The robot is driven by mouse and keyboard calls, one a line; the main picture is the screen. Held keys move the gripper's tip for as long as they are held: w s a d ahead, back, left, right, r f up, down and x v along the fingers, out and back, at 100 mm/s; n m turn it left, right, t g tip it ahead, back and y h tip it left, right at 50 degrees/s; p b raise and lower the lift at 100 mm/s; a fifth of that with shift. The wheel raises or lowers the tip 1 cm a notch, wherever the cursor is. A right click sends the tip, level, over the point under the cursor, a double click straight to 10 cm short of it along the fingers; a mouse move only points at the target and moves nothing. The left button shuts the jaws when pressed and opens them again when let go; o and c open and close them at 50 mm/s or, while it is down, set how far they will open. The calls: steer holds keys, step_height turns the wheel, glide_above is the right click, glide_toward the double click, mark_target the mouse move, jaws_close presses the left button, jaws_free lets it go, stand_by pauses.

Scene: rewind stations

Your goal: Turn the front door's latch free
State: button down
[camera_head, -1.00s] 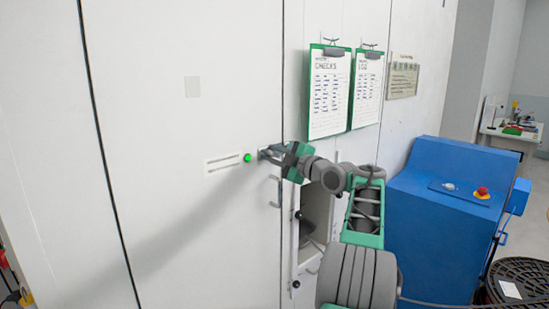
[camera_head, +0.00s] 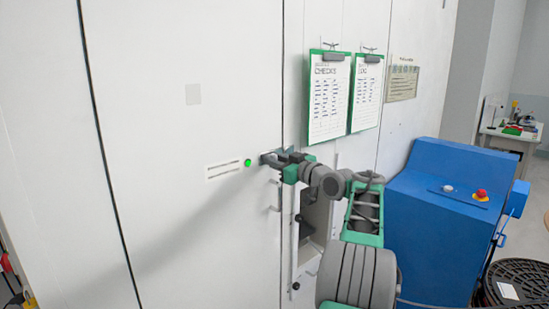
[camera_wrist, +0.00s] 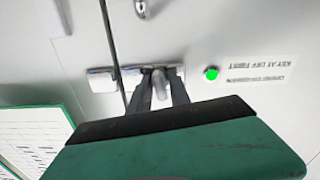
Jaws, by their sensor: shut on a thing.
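The front door (camera_head: 190,140) is a tall white panel, flush with the wall at its right seam. Its latch (camera_wrist: 160,88) is a small grey lever on a metal plate at the door's edge in the wrist view. My gripper (camera_wrist: 161,87) is shut on the lever, one dark finger on each side of it. In the head view my gripper (camera_head: 268,158) is at the seam and hides most of the latch. A green light (camera_head: 248,163) shows beside a printed label (camera_head: 224,171) left of the latch. A second metal plate (camera_wrist: 101,83) sits across the seam.
A pull handle (camera_head: 275,195) is just below the latch. Two green clipboards (camera_head: 329,95) hang above right of my gripper. An open compartment (camera_head: 313,225) is below it. A blue cabinet (camera_head: 440,225) with a red button (camera_head: 481,194) stands right of my arm.

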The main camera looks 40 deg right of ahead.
steer(key=shift+m+p, duration=0.3)
steer(key=shift+m, duration=0.6)
steer(key=c, duration=1.4)
jaws_free()
steer(key=shift+c, duration=0.2)
steer(key=s+b, duration=0.2)
steer(key=s, duration=0.5)
steer(key=shift+s+d, duration=0.15)
steer(key=shift+s, duration=0.25)
